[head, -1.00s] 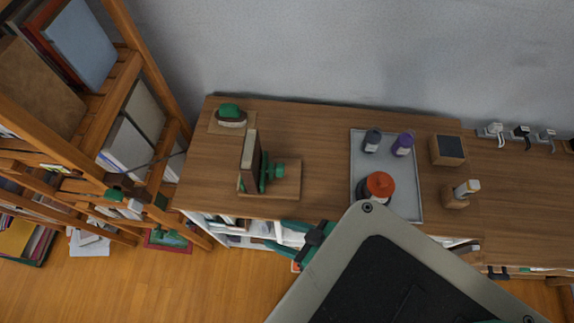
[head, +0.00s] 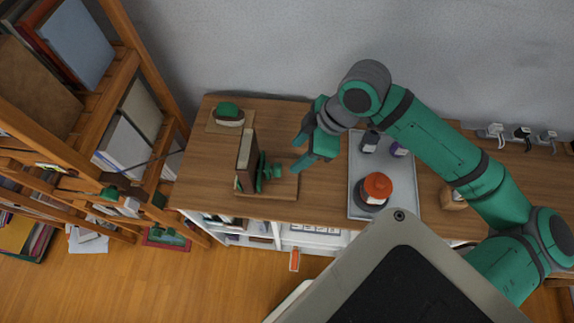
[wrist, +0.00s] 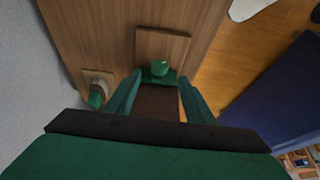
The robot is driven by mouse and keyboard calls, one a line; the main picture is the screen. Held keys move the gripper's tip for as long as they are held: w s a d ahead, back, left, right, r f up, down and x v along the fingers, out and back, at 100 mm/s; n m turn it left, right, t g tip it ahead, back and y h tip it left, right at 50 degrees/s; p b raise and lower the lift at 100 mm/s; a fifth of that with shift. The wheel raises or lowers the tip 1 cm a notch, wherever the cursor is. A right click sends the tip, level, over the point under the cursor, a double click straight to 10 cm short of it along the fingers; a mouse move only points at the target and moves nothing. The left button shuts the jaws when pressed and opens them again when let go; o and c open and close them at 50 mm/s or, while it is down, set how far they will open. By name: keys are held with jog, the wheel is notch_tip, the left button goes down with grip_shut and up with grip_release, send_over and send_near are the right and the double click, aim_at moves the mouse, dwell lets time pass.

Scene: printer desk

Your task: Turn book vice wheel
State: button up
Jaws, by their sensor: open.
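The book vice (head: 262,177) is green and stands on a wooden board (head: 285,188) on the desk. It holds a brown book (head: 246,155) upright against its left side. Its green wheel (head: 274,171) faces right; it also shows in the wrist view (wrist: 160,68). My gripper (head: 297,155) is open and empty, to the right of the wheel in the head view and apart from it there. In the wrist view my gripper (wrist: 159,82) has its two green fingers on either side of the wheel's line. How high the fingertips are above the wheel I cannot tell.
A grey tray (head: 357,202) with an orange-topped container (head: 377,187) and small bottles (head: 370,142) lies to the right, partly under my arm. A green-topped object (head: 229,112) sits at the back left. A wooden bookshelf (head: 150,60) stands at the left.

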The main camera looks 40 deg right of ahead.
aim_at(276, 170)
jog(key=x, duration=1)
jog(key=shift+w+f, duration=0.15)
jog(key=shift+c, duration=0.7)
jog(key=c, duration=0.9)
